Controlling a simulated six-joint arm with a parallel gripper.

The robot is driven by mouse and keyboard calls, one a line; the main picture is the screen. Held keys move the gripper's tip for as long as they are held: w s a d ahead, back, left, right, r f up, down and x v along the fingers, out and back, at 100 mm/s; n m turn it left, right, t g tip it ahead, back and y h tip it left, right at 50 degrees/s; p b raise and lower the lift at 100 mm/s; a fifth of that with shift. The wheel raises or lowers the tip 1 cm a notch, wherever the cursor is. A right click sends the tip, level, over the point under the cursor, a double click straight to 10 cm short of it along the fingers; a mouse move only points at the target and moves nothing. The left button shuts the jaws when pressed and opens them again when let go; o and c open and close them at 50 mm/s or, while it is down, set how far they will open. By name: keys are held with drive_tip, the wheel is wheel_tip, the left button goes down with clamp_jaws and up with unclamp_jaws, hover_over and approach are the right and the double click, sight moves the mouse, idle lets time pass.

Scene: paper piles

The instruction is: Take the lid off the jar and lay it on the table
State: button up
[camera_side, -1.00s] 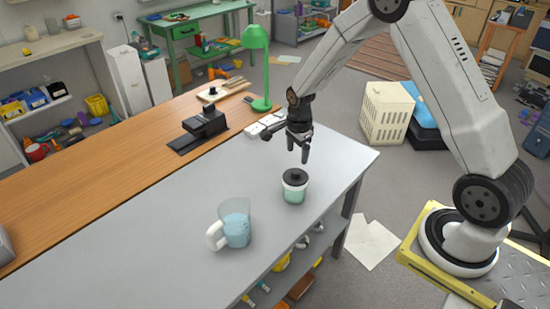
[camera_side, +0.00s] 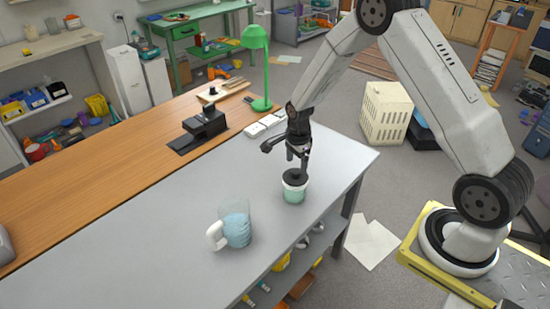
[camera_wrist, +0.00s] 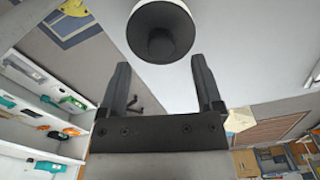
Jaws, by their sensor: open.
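The jar (camera_side: 293,194) is small and pale green with a white upper part. It stands upright on the grey table (camera_side: 150,235) near its right end. A dark lid (camera_side: 295,177) with a raised knob sits on top of it. The lid's knob shows in the wrist view (camera_wrist: 160,45), beyond the fingertips. My gripper (camera_side: 298,165) points down just above the lid. Its two fingers (camera_wrist: 160,62) are apart, with nothing held between them. In the side view the fingertips hide part of the knob, so I cannot tell if they touch it.
A clear jug with a white handle (camera_side: 236,228) stands to the left of the jar. A green lamp (camera_side: 257,65), a black device (camera_side: 202,128) and a white strip (camera_side: 264,124) are farther back. The grey tabletop left of the jug is clear.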

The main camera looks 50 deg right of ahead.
sight(296, 171)
drive_tip(key=shift+f, duration=1.9)
clamp_jaws()
